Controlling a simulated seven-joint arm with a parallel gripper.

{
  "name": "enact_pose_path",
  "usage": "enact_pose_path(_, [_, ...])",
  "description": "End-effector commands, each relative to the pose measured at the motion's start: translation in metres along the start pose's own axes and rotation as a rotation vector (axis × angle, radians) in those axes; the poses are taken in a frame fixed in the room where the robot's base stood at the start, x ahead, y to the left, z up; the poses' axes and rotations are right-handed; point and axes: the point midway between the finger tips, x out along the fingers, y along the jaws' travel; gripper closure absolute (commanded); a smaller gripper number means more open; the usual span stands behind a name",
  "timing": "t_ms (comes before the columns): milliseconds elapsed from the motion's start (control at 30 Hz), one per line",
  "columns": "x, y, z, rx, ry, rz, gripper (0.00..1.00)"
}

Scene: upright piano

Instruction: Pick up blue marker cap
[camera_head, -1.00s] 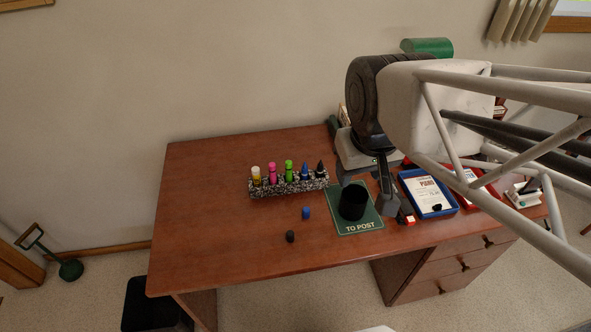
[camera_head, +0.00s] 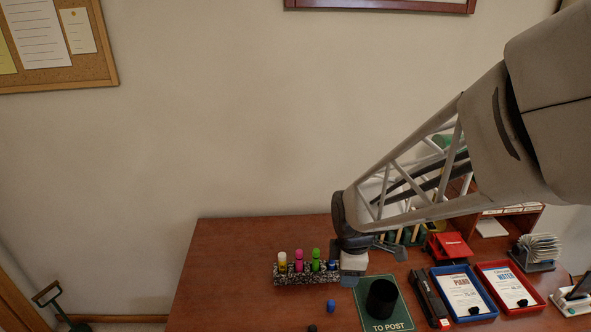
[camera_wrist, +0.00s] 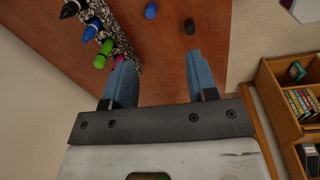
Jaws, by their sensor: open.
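The blue marker cap (camera_head: 331,306) stands on the brown desk, in front of the speckled marker rack (camera_head: 290,279). It also shows at the top of the wrist view (camera_wrist: 151,10), beyond my fingertips and apart from them. My gripper (camera_wrist: 158,62) is open and empty, its two blue fingers spread. In the head view my gripper (camera_head: 353,265) hangs above the desk, behind and right of the cap, near the rack's right end. A black cap (camera_wrist: 297,43) lies on the desk to the right in the wrist view.
The rack holds several coloured markers, close to the left finger in the wrist view. A dark cup (camera_head: 381,298) stands on the green "TO POST" mat (camera_head: 397,324). A blue tray (camera_head: 488,313) and red tray (camera_head: 538,303) lie right. The desk left of the cap is clear.

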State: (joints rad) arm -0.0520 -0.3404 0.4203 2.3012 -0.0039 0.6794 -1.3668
Motion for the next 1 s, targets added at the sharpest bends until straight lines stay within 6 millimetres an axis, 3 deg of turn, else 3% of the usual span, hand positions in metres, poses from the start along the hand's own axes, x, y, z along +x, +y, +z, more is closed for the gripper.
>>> enact_pose_path(300, [0.077, 0.021, -0.015, -0.464, 0.004, -0.054, 0.47])
enact_pose_path(500, [0.113, 0.026, -0.02, -0.681, 0.013, -0.074, 0.47])
enact_pose_path(700, [0.127, 0.028, -0.022, -0.772, 0.018, -0.081, 0.47])
enact_pose_path(1000, [0.128, 0.028, -0.022, -0.779, 0.018, -0.081, 0.47])
